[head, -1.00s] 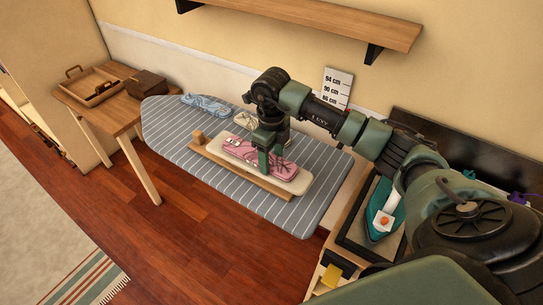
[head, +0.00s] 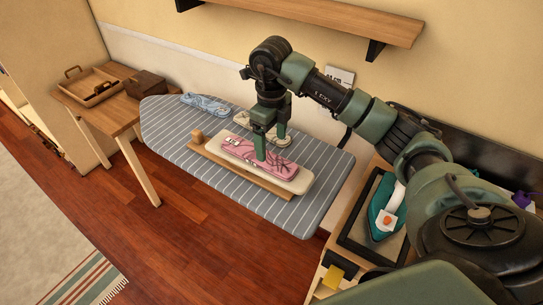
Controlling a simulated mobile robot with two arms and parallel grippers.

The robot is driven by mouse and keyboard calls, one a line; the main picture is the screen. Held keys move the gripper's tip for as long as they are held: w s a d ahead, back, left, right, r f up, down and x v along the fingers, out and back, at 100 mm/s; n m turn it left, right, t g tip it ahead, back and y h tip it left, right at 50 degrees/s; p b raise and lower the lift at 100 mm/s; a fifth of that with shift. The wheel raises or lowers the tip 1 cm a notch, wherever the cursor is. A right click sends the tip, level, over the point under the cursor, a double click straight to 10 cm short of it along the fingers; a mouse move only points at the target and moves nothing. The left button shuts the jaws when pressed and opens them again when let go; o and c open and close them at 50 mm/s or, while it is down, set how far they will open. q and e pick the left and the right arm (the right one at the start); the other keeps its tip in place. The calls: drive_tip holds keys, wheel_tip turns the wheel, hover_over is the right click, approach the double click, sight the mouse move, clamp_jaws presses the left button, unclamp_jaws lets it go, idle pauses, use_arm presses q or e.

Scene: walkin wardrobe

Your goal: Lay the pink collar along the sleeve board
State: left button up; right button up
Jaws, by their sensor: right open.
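The pink collar (head: 246,157) lies lengthwise on the pale padded top of the sleeve board (head: 293,183), which stands on the striped ironing board. My right gripper (head: 270,156) is above the collar, pointing down, with its fingers apart and nothing seen between them. The fingers hide part of the collar. I cannot tell whether the fingertips touch it. My left gripper is not in view.
The ironing board (head: 222,204) has a blue patterned cloth (head: 205,104) and a cream piece (head: 272,138) toward its back. A teal iron (head: 386,207) stands at right. A wooden side table (head: 113,115) holds a tray (head: 96,89) and a brown box (head: 145,85).

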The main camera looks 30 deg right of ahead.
wheel_tip(320, 180, up, 6)
drive_tip(key=shift+r, duration=0.15)
idle(0.6)
